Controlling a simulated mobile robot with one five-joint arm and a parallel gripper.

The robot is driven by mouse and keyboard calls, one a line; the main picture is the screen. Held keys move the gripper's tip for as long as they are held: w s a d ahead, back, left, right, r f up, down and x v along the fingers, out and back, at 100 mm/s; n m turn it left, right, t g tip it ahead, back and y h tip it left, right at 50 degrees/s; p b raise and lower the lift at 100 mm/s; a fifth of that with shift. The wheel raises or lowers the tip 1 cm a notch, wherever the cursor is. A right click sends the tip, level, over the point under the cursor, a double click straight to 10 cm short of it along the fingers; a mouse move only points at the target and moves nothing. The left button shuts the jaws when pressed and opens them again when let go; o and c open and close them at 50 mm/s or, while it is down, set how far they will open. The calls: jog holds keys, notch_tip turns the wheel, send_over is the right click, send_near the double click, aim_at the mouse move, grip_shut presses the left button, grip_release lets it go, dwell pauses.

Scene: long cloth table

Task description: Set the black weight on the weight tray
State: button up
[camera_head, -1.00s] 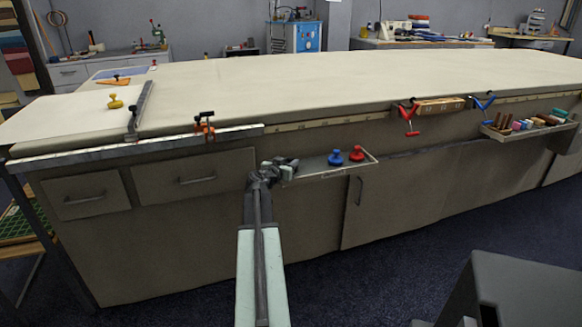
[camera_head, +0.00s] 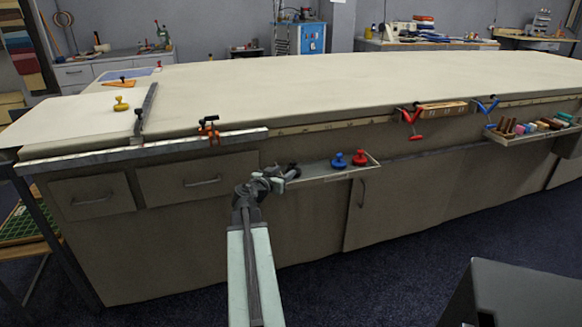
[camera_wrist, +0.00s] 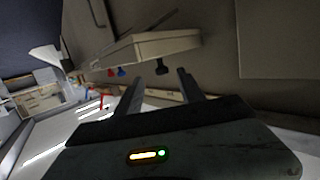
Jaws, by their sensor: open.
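The black weight (camera_head: 294,170) is at the left end of the weight tray (camera_head: 325,175), which is fixed to the table's front side. It looks to stand on the tray, though its base is partly hidden. In the wrist view, which is upside down, the black weight (camera_wrist: 162,67) shows beyond and between the two fingertips, near the tray's wall (camera_wrist: 165,44). My gripper (camera_head: 281,179) is open and close to the weight, on its near left side. In the wrist view, its fingers (camera_wrist: 159,82) stand apart with nothing held between them.
A blue weight (camera_head: 338,161) and a red weight (camera_head: 359,158) stand toward the tray's right end. Red (camera_head: 411,121) and blue (camera_head: 487,105) clamps hang on the table edge, with a tray of spools (camera_head: 535,128) further right. The tabletop (camera_head: 300,85) is mostly clear.

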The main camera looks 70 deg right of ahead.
jog(key=v, duration=0.3)
jog(key=shift+a, duration=0.1)
jog(key=w+a+f+n+t+y, duration=0.2)
jog(key=w+a+f+n+y, duration=0.35)
jog(key=w+a, duration=0.75)
jog(key=w+a+f+n+t+y, duration=0.1)
jog(key=w+a+f+n+y, duration=0.15)
jog(key=w+a+f, duration=1)
jog(key=a+n+y, duration=0.4)
jog(key=a+n, duration=0.1)
jog(key=a, duration=1.6)
jog(key=s+a+f+n+g+y, duration=0.1)
jog(key=a+n+y, duration=0.2)
jog(key=a, duration=1.8)
jog(key=n, duration=0.3)
jog(key=shift+s+a+g+y, duration=0.2)
jog(key=shift+a+g+y, duration=0.1)
jog(key=shift+y, duration=0.1)
